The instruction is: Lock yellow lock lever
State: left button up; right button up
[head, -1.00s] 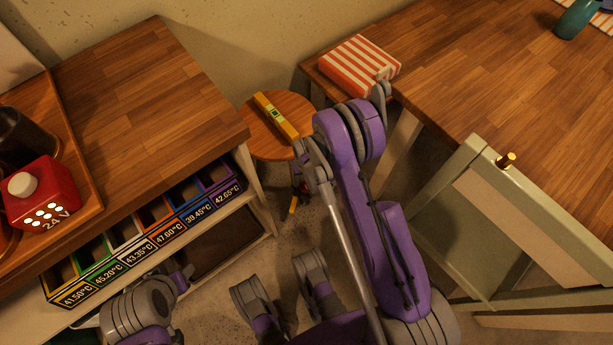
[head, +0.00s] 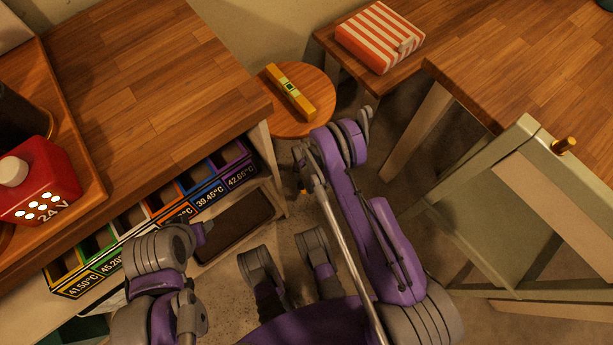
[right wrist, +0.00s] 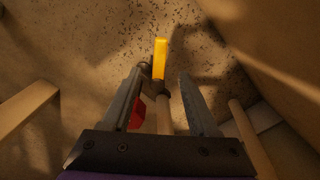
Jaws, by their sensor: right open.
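The yellow lever (right wrist: 160,58) stands out from a dark fitting (right wrist: 154,88) on a pale pipe (right wrist: 164,116) in the right wrist view. A small yellow bit low under the stool, beside my right arm, shows in the head view (head: 303,190); it is mostly hidden. My right gripper (right wrist: 162,75) is open, its two fingers on either side of the lever and fitting as seen from the wrist. I cannot tell whether a finger touches them. A red part (right wrist: 137,115) is partly hidden behind the left finger.
A round stool (head: 320,88) with a yellow spirit level (head: 290,92) stands just behind my right arm. A wooden counter (head: 150,70) with labelled bins (head: 225,165) is at left. A table with a striped box (head: 380,37) and a pale frame (head: 470,170) are at right.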

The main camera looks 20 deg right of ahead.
notch_tip(320, 180, down, 9)
jog(key=shift+r+b, duration=0.1)
jog(key=shift+b, duration=0.95)
grip_shut()
dwell(0.6)
